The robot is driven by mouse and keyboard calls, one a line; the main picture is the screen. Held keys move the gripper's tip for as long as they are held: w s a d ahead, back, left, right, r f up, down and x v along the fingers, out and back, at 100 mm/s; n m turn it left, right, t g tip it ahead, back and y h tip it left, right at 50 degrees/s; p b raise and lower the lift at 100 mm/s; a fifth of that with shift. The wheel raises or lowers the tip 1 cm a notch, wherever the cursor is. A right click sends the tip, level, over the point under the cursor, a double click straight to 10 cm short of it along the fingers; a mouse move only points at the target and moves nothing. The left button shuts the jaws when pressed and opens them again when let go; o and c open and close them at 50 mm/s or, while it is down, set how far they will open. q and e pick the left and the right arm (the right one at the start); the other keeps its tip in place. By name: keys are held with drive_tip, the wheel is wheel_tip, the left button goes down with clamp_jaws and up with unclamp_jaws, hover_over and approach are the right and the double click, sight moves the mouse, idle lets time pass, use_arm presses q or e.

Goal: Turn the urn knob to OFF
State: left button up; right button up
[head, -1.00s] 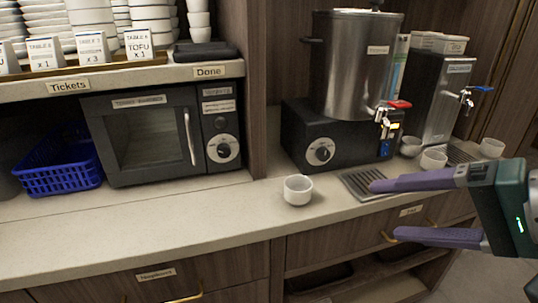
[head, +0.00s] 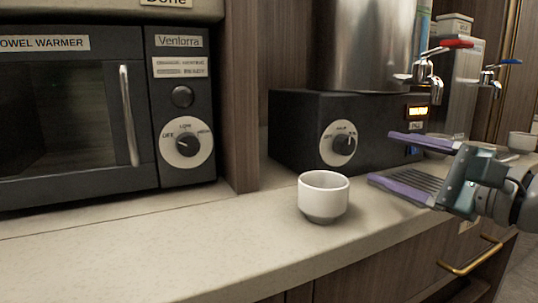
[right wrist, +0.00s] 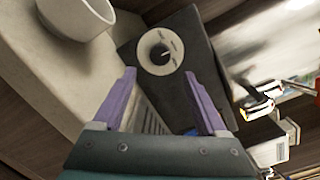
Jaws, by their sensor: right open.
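The urn knob (head: 340,144) is a dark knob on a round white dial on the front of the black urn base (head: 293,125). OFF appears to be at the dial's left; the knob's pointer seems turned to the upper right, away from it. The steel urn (head: 355,45) stands on this base. My right gripper (head: 382,158) is open and empty, to the right of the knob and apart from it in the head view. In the right wrist view the knob (right wrist: 160,54) lies beyond the gap between the open purple fingers (right wrist: 158,75). My left gripper is out of view.
A white cup (head: 323,203) stands on the counter in front of the dial; it also shows in the right wrist view (right wrist: 73,15). A red-handled tap (head: 425,70) overhangs on the right. A towel warmer (head: 70,110) with a similar dial stands left of a wooden post (head: 240,95).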

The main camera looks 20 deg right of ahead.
sight(350, 147)
drive_tip(key=w, duration=0.4)
drive_tip(key=w+a+b, duration=0.1)
drive_tip(key=w, duration=0.2)
drive_tip(key=shift+a, duration=0.1)
clamp_jaws()
idle(0.4)
